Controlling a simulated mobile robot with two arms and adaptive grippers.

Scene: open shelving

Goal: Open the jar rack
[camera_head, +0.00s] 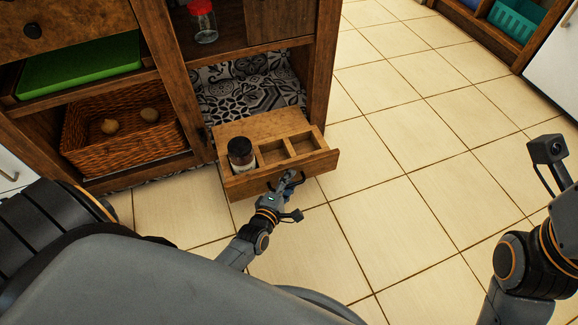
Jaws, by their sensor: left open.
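The jar rack (262,132) is a wooden pull-out with open compartments. It sticks out from the bottom of the wooden shelving over the tiled floor. A dark-lidded jar (241,154) stands in its left compartment; the other compartments I can see look empty. A small dark handle sits on the rack's front. My left gripper (287,184) is open at the handle, in front of the rack. The fingers overlap the handle in the picture, and I cannot tell whether they touch it.
A wicker basket (84,107) with onion-like items and a green tray (80,67) sit on shelves at left. A red-lidded jar (203,22) stands above the rack. The tiled floor (400,150) to the right is clear. A teal basket (515,20) is at the far right.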

